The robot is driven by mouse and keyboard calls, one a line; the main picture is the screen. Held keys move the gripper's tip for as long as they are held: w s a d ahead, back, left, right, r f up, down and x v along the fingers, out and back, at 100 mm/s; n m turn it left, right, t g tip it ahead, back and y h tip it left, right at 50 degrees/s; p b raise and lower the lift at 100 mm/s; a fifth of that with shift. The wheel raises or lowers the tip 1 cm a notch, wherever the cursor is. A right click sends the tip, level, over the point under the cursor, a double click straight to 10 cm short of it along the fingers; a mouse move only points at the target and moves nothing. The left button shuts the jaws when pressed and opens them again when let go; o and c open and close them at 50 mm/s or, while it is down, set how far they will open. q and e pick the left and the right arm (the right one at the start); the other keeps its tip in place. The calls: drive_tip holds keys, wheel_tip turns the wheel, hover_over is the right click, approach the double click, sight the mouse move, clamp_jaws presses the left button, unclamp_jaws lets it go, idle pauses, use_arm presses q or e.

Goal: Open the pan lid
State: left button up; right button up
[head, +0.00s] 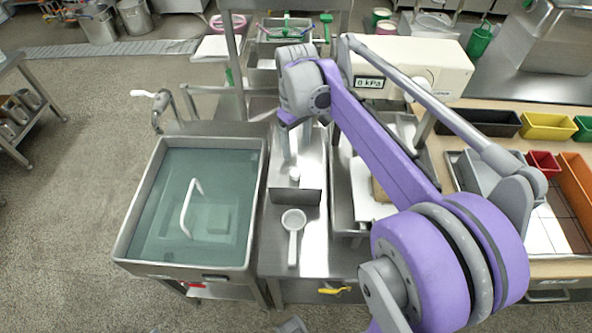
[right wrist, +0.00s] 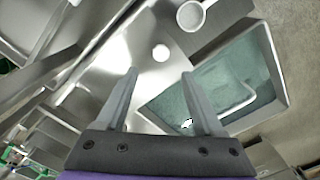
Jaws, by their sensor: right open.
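The pan (head: 126,235) is a square steel basin at left centre of the head view. Its lid (head: 160,190) looks like a flat, see-through teal panel lying level within the rim. A white bent handle (head: 186,210) stands on it, and a pale block shows beneath. In the right wrist view the lid (right wrist: 210,85) and handle (right wrist: 240,105) are at the right, beyond the fingers. My right gripper (head: 294,158) points down over the steel counter right of the pan, apart from the handle. In the right wrist view it (right wrist: 158,75) is open and empty. My left gripper is not in view.
A steel post (head: 234,70) rises behind the pan. A white-handled crank or tap (head: 150,97) stands at the pan's back left. Floor left of the pan is clear.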

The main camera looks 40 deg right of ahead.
sight(295, 172)
wheel_tip(295, 172, down, 10)
drive_tip(key=shift+a+f+b, duration=0.1)
drive_tip(key=shift+f+b, duration=0.15)
drive_tip(key=shift+b, duration=0.25)
drive_tip(key=shift+w, duration=0.1)
clamp_jaws()
idle(1.2)
